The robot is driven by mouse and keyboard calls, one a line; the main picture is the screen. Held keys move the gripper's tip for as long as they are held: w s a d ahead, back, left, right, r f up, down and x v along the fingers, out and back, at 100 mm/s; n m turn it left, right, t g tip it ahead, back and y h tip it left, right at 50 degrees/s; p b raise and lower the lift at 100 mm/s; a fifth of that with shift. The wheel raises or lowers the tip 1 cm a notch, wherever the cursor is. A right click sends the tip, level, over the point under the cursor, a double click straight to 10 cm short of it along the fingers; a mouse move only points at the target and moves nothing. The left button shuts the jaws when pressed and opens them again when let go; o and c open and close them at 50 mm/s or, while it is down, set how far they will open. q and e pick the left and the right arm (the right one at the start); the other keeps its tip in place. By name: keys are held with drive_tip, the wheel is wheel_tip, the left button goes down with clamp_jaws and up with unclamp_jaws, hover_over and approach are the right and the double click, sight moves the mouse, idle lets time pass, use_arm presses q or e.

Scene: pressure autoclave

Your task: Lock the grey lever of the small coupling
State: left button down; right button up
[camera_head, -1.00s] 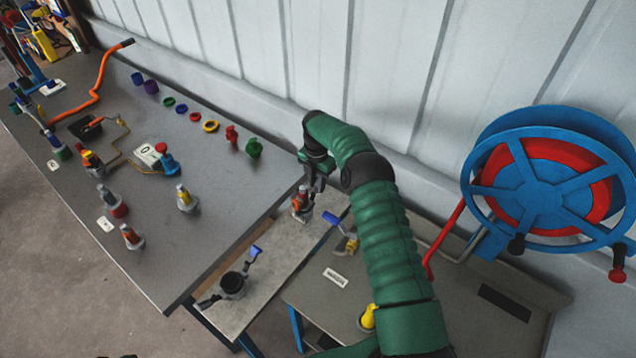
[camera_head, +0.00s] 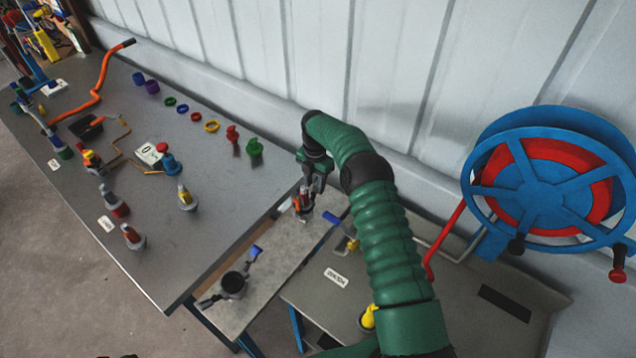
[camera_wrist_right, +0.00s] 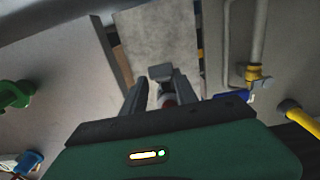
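The small coupling (camera_head: 302,206), with a red and grey body, stands on the narrow light bench beneath my right gripper (camera_head: 308,190). The gripper covers much of it in the head view. In the right wrist view, the two fingers of my right gripper (camera_wrist_right: 160,88) are apart. A grey piece that looks like the lever (camera_wrist_right: 160,72) shows at the fingertips, with the reddish, pale coupling body (camera_wrist_right: 168,101) between the fingers. I cannot tell whether the fingers touch it, nor the lever's exact angle. My left gripper is not in view.
A blue-handled valve (camera_head: 333,218) is close to the right of my gripper. The dark table (camera_head: 215,240) at left holds several fittings. A blue hose reel (camera_head: 545,185) is at right.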

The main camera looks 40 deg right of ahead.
drive_tip(key=shift+o, duration=0.5)
drive_tip(key=shift+s+a, duration=0.1)
drive_tip(key=shift+r, duration=0.2)
drive_tip(key=r, duration=0.2)
drive_tip(key=r+b, duration=0.1)
drive_tip(key=r, duration=0.5)
drive_tip(key=shift+d+r+b, duration=0.15)
drive_tip(key=shift+d+b, duration=0.15)
drive_tip(key=shift+b, duration=0.05)
wheel_tip(320, 180, up, 8)
hover_over(316, 184)
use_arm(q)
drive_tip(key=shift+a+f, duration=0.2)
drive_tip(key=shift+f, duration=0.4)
use_arm(e)
drive_tip(key=shift+a, duration=0.3)
drive_tip(key=shift+d, duration=0.1)
